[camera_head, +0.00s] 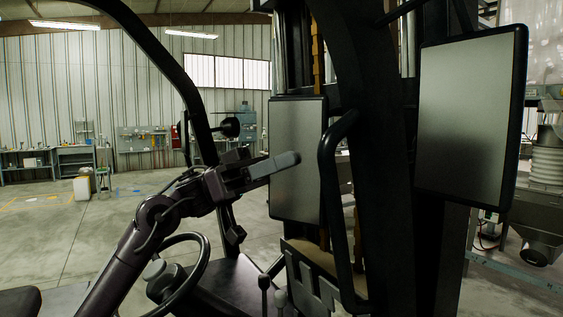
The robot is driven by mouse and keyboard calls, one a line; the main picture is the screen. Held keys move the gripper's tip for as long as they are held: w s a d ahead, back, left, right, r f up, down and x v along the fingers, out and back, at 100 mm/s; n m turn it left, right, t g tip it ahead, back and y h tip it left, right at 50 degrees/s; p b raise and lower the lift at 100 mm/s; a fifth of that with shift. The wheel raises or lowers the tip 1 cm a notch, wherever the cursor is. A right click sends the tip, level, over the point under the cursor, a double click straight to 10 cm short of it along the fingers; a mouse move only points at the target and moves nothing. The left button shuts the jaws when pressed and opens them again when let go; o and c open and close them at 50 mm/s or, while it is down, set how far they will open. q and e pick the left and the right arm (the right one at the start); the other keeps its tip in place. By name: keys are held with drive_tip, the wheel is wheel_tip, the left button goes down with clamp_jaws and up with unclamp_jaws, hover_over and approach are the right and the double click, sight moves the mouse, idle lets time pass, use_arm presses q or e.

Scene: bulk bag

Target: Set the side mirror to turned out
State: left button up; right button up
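Two tall grey panels with black rims look like mirrors: a left one (297,185) near the middle and a larger right one (468,125). I cannot tell for sure which is the task's side mirror. Both stand roughly upright beside the dark mast. My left gripper (283,163) reaches in from the lower left, with a long grey finger pointing right. Its tip overlaps the left panel's left part in the picture; whether it touches is unclear. I cannot make out a gap between its fingers. My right gripper is out of view.
A dark vehicle frame surrounds the view, with a curved post (177,75), a steering wheel (190,272), levers (264,284) and a curved black grab bar (328,185) right of the left panel. Workbenches (75,160) stand far back; open concrete floor lies at left.

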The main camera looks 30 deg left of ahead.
use_arm(q)
drive_tip(key=o, duration=0.3)
drive_tip(key=shift+o, duration=0.2)
drive_tip(key=shift+a+f+b, duration=0.25)
drive_tip(key=shift+a+b, duration=0.05)
drive_tip(key=b+v, duration=0.3)
drive_tip(key=v, duration=0.4)
